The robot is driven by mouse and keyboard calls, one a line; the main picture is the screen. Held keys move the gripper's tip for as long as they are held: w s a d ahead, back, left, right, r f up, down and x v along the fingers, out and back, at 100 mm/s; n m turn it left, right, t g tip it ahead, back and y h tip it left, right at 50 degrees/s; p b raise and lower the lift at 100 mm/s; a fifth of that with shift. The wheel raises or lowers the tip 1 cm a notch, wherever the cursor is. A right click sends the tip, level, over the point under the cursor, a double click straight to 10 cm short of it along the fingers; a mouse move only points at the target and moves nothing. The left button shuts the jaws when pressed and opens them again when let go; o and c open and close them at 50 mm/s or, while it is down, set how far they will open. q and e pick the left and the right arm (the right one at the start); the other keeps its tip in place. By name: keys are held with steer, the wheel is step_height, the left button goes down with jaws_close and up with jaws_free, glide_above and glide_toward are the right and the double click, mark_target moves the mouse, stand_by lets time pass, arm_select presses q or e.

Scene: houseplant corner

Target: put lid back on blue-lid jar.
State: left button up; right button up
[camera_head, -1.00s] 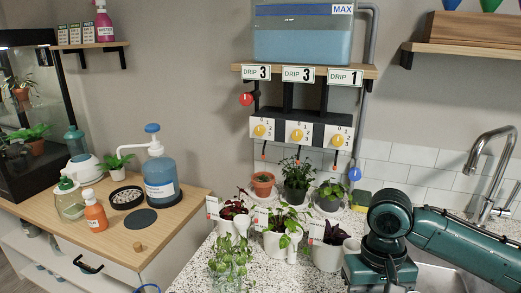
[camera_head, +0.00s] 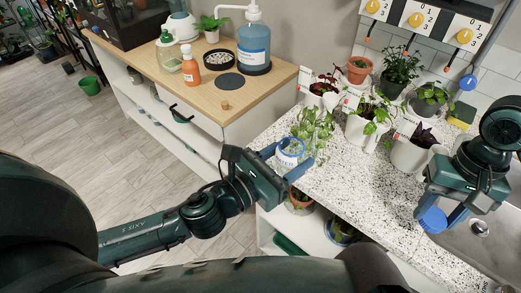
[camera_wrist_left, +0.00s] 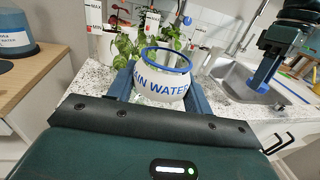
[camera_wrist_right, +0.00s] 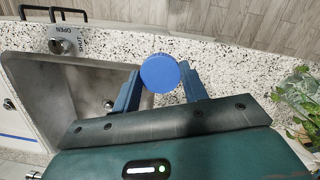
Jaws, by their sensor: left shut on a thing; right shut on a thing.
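The jar (camera_head: 290,151) is white with a blue rim and blue "RAIN WATER" lettering. My left gripper (camera_head: 287,158) is shut on it near the counter's front left edge. In the left wrist view the jar (camera_wrist_left: 163,87) sits upright between the fingers, and its top looks open. The round blue lid (camera_head: 434,219) is in my right gripper (camera_head: 440,212), over the sink side, apart from the jar and to its right. In the right wrist view the lid (camera_wrist_right: 160,73) is pinched between the fingertips, its flat face towards the camera.
Potted plants (camera_head: 410,152) stand on the speckled counter (camera_head: 345,195) behind and between the grippers. A leafy plant (camera_head: 313,127) is close behind the jar. The sink (camera_head: 465,248) is at the right. A wooden cabinet (camera_head: 262,97) with bottles stands at the back left.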

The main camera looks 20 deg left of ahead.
arm_select(q)
steer(key=shift+w+d+r+m+g+h, duration=0.15)
steer(key=shift+d+m+g+h, duration=0.45)
steer(key=shift+d, duration=0.35)
steer(key=shift+w+d+f+m+g+h, duration=0.15)
steer(key=shift+d+m+g+h, duration=0.2)
steer(key=shift+d+h, duration=0.45)
steer(key=shift+d+r, duration=0.1)
